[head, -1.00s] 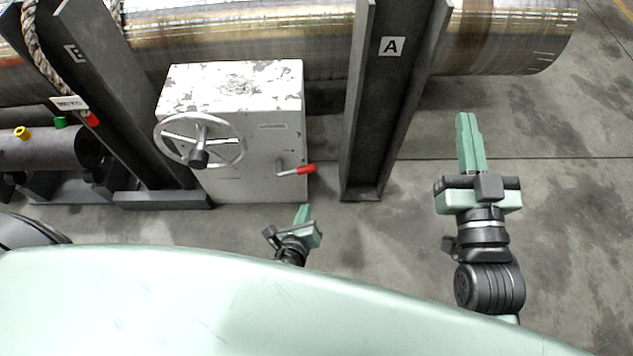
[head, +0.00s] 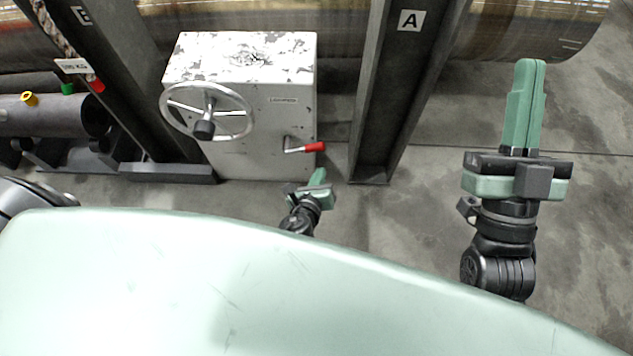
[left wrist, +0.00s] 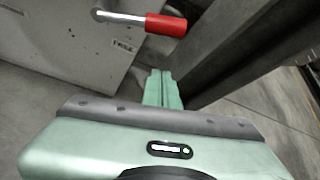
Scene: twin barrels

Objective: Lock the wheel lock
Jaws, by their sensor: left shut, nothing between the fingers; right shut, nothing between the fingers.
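The wheel lock is a lever with a red grip (head: 315,147) on the front of a worn white box (head: 265,125), right of the spoked handwheel (head: 206,111). The lever lies nearly level, its grip pointing right. In the left wrist view the red grip (left wrist: 166,25) shows at the top, beyond my left fingertips. My left gripper (head: 319,174) is shut and empty, just below the grip in the head view and apart from it in the wrist view. My right gripper (head: 529,65) is shut and empty, over open floor at the right.
A dark steel post marked A (head: 380,110) stands just right of the box, close to my left gripper. Another dark post (head: 130,80) and a grey cylinder (head: 55,117) are at left. A large metal barrel (head: 530,30) lies behind. Floor at right is clear.

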